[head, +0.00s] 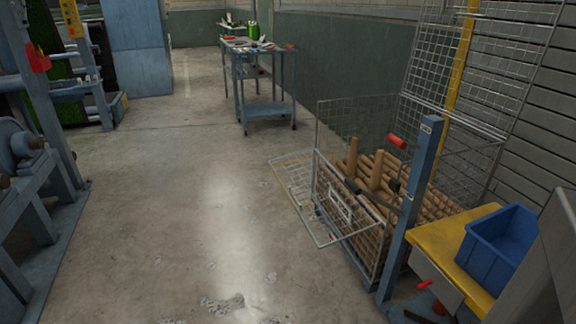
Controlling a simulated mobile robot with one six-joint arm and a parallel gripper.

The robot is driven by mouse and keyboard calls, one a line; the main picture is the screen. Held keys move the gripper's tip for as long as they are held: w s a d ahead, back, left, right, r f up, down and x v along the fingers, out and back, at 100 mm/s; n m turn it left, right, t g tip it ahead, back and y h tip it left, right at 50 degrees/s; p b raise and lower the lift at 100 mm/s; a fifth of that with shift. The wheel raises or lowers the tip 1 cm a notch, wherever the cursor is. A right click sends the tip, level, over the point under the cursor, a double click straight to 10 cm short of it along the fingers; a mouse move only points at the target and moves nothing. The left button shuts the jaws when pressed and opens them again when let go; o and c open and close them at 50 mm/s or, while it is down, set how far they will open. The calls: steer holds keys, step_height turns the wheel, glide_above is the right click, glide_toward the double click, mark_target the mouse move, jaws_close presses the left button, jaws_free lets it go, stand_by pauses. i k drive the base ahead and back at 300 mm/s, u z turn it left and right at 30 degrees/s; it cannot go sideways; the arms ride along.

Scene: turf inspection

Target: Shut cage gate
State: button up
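A wire mesh cage (362,205) stands right of centre in the head view, with brown cardboard tubes (400,185) piled inside. A mesh panel that looks like the cage gate (295,197) sticks out from the cage's left side over the floor, so it stands open. I cannot tell whether it is hinged at its side or its bottom. A blue post (412,200) stands at the cage's near corner and hides part of it. A red grip (396,141) shows beside the post's top. My gripper is not in view.
A yellow-topped bench (440,243) with a blue bin (497,240) stands at the near right, close to the post. A blue cart (268,108) stands at the back. Blue machinery (38,170) lines the left. The concrete floor (190,200) between is mostly clear.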

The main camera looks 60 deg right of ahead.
mark_target(300, 206)
steer(key=z, duration=0.3)
steer(key=i, duration=0.75)
steer(key=z, duration=0.7)
steer(key=i, duration=0.45)
steer(key=z, duration=0.25)
